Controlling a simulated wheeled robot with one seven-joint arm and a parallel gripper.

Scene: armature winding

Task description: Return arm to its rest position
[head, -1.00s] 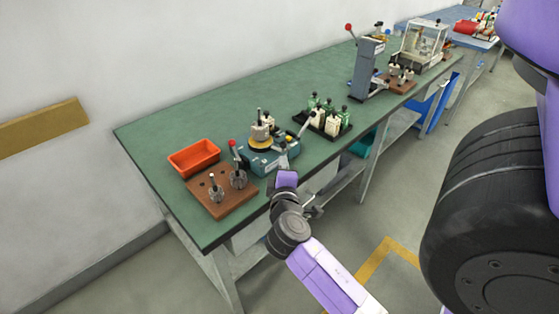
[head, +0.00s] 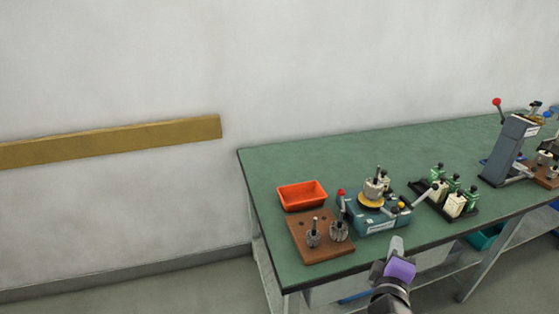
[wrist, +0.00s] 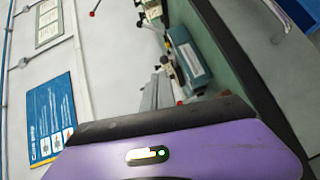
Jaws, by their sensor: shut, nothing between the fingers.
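My gripper (head: 397,245) shows small in the head view, past the purple part of my arm, at the front edge of the green workbench (head: 330,165). It is shut and holds nothing. It is in front of the blue winding machine (head: 376,222) and apart from it as far as I can tell. In the wrist view the purple wrist housing fills the lower part and the fingertips are not visible. The blue machine also shows in that view (wrist: 190,62), beyond the housing.
An orange bin (head: 302,195) and a brown board (head: 322,243) with two armatures stand on the left of the bench. A black tray (head: 430,205) of green and white parts and a grey press (head: 503,150) stand to the right. Floor in front is partly clear.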

